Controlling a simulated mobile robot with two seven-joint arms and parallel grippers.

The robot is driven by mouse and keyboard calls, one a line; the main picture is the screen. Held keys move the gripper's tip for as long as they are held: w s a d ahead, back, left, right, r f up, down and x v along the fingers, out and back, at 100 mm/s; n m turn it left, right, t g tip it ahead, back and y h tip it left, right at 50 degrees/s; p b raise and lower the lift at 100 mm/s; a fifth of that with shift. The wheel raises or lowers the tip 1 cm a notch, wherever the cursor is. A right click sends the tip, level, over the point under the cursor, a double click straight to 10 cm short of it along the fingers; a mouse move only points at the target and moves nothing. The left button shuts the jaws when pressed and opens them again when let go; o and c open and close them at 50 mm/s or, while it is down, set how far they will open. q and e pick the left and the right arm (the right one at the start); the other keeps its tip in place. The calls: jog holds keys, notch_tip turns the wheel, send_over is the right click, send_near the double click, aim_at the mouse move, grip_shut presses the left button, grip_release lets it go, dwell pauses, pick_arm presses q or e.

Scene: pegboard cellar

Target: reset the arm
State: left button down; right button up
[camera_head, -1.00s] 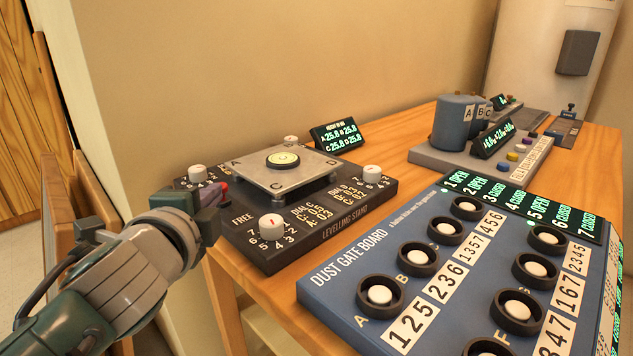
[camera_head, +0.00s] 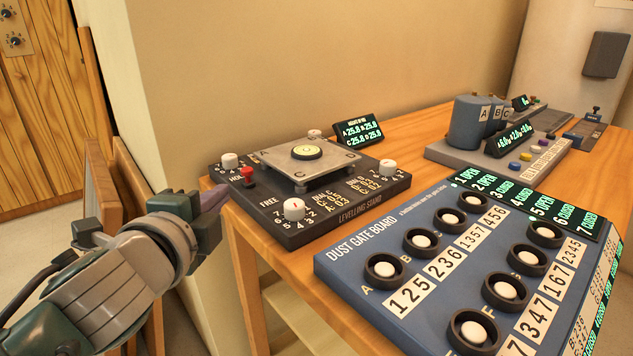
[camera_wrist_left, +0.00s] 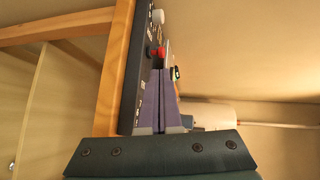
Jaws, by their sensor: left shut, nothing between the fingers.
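My left gripper (camera_head: 217,196) is shut and empty, to the left of the levelling stand (camera_head: 350,204) and apart from it. In the left wrist view its purple fingers (camera_wrist_left: 159,100) are together and point along the stand's dark edge. The red-topped lever (camera_head: 247,174) stands at the stand's left corner, just beyond the fingertips. The red top also shows in the left wrist view (camera_wrist_left: 160,52). My right gripper is not in view.
The dust gate board (camera_head: 340,262) lies at the front right of the wooden table (camera_head: 415,121). A grey unit with blue cylinders (camera_head: 470,118) stands behind it. Wooden panels (camera_head: 130,185) lean by the wall behind my left arm. Open space lies left of the table.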

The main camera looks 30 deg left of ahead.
pick_arm(q)
jog(key=v, duration=0.5)
jog(key=shift+r, duration=0.25)
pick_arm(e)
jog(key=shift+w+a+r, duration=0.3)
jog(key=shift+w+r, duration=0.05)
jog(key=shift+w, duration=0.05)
pick_arm(q)
jog(key=s+d+r+n+g+h+p, duration=0.3)
jog(key=s+d+r+n+g+p, duration=0.3)
jog(key=s+p, duration=0.25)
jog(key=s+d+r+n+g+h+p, duration=0.3)
jog(key=s+d+r+n+g+p, duration=0.25)
jog(key=s+p, duration=0.35)
notch_tip(320, 180, up, 36)
jog(key=p, duration=3.6)
jog(key=shift+s+a+t, duration=0.15)
jog(key=shift+s+t, duration=0.05)
jog(key=shift+t, duration=0.15)
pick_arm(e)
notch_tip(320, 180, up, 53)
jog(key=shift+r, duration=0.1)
